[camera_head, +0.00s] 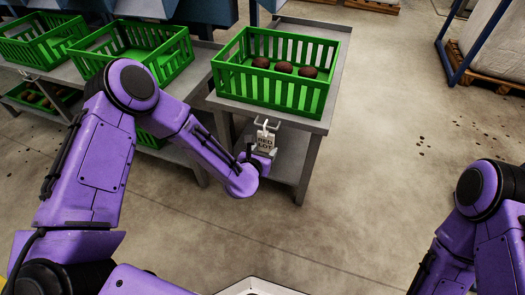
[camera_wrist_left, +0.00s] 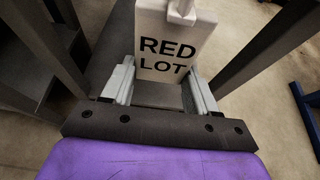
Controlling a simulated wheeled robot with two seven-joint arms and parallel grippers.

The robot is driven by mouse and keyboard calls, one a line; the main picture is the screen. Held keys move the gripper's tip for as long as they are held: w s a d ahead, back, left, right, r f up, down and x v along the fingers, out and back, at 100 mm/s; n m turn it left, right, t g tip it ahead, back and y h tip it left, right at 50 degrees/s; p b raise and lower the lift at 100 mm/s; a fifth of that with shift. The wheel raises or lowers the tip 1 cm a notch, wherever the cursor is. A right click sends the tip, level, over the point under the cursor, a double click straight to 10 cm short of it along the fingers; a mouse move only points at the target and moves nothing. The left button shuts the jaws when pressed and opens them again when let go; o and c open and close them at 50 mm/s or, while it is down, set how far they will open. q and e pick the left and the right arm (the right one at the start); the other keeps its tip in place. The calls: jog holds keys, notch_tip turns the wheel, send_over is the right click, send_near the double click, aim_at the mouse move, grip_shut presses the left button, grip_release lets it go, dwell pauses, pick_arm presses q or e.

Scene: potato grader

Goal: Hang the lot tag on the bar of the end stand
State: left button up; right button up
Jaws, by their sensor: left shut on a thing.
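The lot tag (camera_head: 264,141) is a pale card with "RED LOT" in black letters. It hangs upright in front of the near edge of the grey end stand (camera_head: 313,125), and it also shows in the left wrist view (camera_wrist_left: 165,72). My left gripper (camera_head: 258,155) is shut on the lower part of the tag, with a finger at each side in the wrist view. A small white bar or hook (camera_head: 267,124) shows at the tag's top, by the stand's edge. I cannot tell whether the tag's loop is around it or only beside it. My right gripper is out of view.
A green crate (camera_head: 272,92) with a few dark red potatoes (camera_head: 284,67) stands on the end stand. More green crates (camera_head: 135,50) stand on grey tables to the left. The floor (camera_head: 395,140) to the right is open. A blue frame (camera_head: 467,45) with a pale sack stands at the back right.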

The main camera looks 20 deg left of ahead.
pick_arm(q)
jog(key=o, duration=1.1)
jog(key=shift+o, duration=0.2)
jog(key=shift+s+r, duration=0.2)
jog(key=shift+s, duration=0.15)
jog(key=p+v, duration=0.2)
jog(key=v, duration=0.7)
jog(key=shift+s, duration=0.35)
jog(key=shift+r, duration=0.15)
